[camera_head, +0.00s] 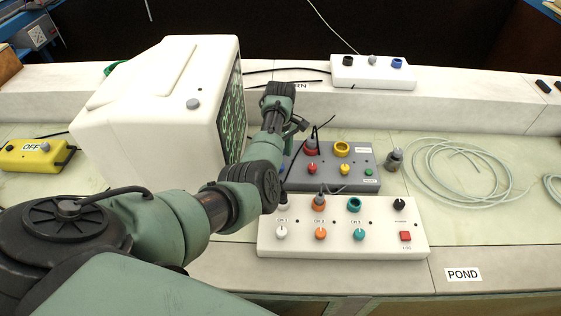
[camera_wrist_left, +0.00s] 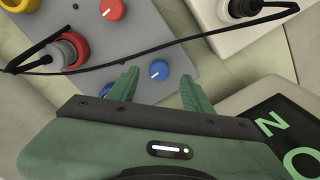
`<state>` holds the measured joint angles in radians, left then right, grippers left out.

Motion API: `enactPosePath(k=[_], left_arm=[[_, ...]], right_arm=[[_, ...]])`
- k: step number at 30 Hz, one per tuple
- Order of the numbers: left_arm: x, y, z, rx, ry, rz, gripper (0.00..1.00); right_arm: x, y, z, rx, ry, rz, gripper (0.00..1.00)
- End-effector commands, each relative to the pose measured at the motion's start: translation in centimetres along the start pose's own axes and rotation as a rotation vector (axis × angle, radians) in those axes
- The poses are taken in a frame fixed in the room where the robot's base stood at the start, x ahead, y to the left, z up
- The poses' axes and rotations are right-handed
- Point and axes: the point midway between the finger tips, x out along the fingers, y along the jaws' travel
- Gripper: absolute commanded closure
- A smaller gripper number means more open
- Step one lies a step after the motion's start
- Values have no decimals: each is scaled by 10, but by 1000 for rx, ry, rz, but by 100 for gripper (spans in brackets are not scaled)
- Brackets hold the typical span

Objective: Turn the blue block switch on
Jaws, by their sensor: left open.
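A small blue knob (camera_wrist_left: 159,71) with a white pointer line sits on the grey box (camera_wrist_left: 180,88) in the left wrist view. My left gripper (camera_wrist_left: 160,78) is open, with one green finger on each side of the knob in the picture. I see no contact, and the height of the fingertips over the box is unclear. A second blue piece (camera_wrist_left: 108,89) is partly hidden behind the left finger. In the head view the grey box (camera_head: 365,161) stands behind the white box, and my left arm hides its left end. My right gripper is not in view.
A thin black cable (camera_wrist_left: 190,40) crosses the wrist view in front of the fingers. Red (camera_head: 312,168) and yellow knobs are on the grey box. A white box with several knobs (camera_head: 345,247) stands in front, a white monitor (camera_head: 150,95) left, coiled tubing (camera_head: 455,170) right.

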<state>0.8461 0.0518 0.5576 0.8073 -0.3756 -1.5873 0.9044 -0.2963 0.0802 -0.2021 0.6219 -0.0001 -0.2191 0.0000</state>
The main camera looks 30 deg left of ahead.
Motion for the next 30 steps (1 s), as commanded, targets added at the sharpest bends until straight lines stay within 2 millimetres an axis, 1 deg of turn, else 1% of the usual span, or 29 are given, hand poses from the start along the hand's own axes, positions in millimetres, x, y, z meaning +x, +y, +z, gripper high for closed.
enactPosePath(k=[1, 3, 6, 8, 12, 15, 19, 20, 21, 23, 24, 25, 30], left_arm=[[9, -1, 0, 0, -2, -3, 50], [20, -1, -1, -1, -1, -2, 50], [33, 0, -1, -1, 0, -1, 50], [38, 0, -1, -1, 0, 0, 50], [44, 0, -1, 0, 1, 1, 50], [45, 0, -1, -1, 2, 2, 50], [45, 0, -1, -1, 2, 2, 50], [45, 0, -1, -1, 2, 2, 58], [45, 0, -1, -1, 2, 2, 69], [45, 0, -1, -1, 2, 1, 86], [45, 0, -1, -1, 2, 1, 97], [45, 0, -1, -1, 2, 1, 100], [45, 0, -1, 3, 2, 1, 100]], right_arm=[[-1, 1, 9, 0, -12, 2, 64], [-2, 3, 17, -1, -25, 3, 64], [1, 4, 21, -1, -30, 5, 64], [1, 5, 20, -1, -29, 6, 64], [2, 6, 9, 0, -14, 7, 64], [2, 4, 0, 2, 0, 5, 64], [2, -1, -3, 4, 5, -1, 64], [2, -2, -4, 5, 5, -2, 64], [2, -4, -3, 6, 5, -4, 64], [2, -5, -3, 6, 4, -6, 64], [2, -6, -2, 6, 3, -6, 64], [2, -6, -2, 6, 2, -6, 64], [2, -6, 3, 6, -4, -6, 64]])
